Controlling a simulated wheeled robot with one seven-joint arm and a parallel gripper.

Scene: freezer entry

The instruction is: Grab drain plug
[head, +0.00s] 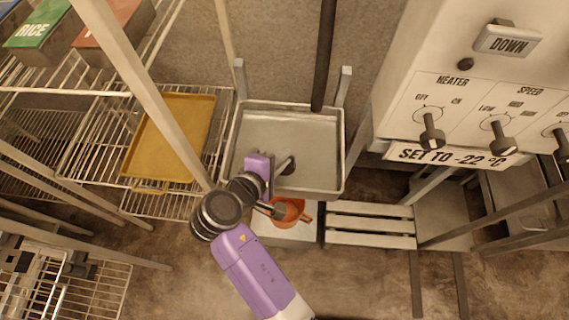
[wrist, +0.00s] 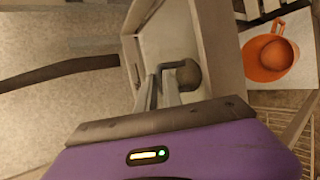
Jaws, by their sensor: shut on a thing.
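The drain plug (wrist: 187,74) is a dark grey rounded piece at my fingertips in the wrist view. My gripper (wrist: 163,76) is shut on it, with the two grey fingers close together. In the head view my purple gripper (head: 278,164) reaches over the grey metal basin (head: 290,116), and the dark plug (head: 290,167) shows at its fingers. I cannot tell whether the plug touches the basin floor. Part of the plug is hidden by the fingers.
An orange cup-like thing (head: 289,211) lies on a pale surface just below the basin. A dark vertical pipe (head: 325,50) stands behind. A wire rack with a yellow tray (head: 172,140) is at left. A control panel (head: 470,100) and slatted bench (head: 370,225) are at right.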

